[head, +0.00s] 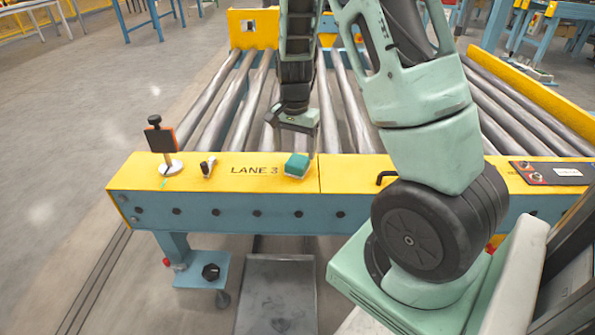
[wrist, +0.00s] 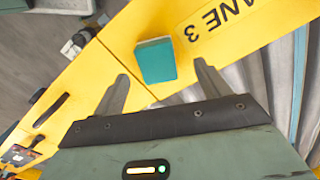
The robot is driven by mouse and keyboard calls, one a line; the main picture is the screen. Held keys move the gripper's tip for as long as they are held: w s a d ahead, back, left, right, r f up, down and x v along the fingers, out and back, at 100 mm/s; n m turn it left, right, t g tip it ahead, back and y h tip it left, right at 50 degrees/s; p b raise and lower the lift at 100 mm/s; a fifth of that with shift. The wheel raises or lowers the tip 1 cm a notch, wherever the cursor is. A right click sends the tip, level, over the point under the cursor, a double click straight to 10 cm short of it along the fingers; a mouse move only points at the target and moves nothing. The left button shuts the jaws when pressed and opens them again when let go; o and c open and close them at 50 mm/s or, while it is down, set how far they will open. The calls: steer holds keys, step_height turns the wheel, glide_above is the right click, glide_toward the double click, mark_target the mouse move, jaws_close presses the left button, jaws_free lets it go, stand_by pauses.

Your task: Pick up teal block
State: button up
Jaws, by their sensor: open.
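The teal block (head: 297,166) sits on the yellow end rail (head: 225,178) of the conveyor, just right of the "LANE 3" lettering in the head view. In the wrist view the teal block (wrist: 155,61) lies ahead of my gripper, between the lines of its two fingers and apart from them. My gripper (wrist: 160,82) is open and empty, with both fingers in view. In the head view my gripper (head: 296,127) hangs over the rollers, behind the block and above the rail; its fingertips are hard to make out there.
A black handle (head: 386,178) and a control panel (head: 548,173) are to the right. Metal rollers (head: 215,105) run behind the rail.

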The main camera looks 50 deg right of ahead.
mark_target(298, 160)
steer(key=f+b, duration=0.1)
steer(key=f, duration=0.1)
steer(key=f+b, duration=0.2)
steer(key=f, duration=0.1)
steer(key=shift+s+d+f, duration=0.2)
steer(key=shift+d+f, duration=0.1)
steer(key=shift+f, duration=0.05)
steer(key=shift+r, duration=0.1)
steer(key=c, duration=1.2)
step_height(298, 160, up, 10)
steer(key=p, duration=0.4)
steer(key=o, duration=0.4)
steer(key=shift+c, duration=0.7)
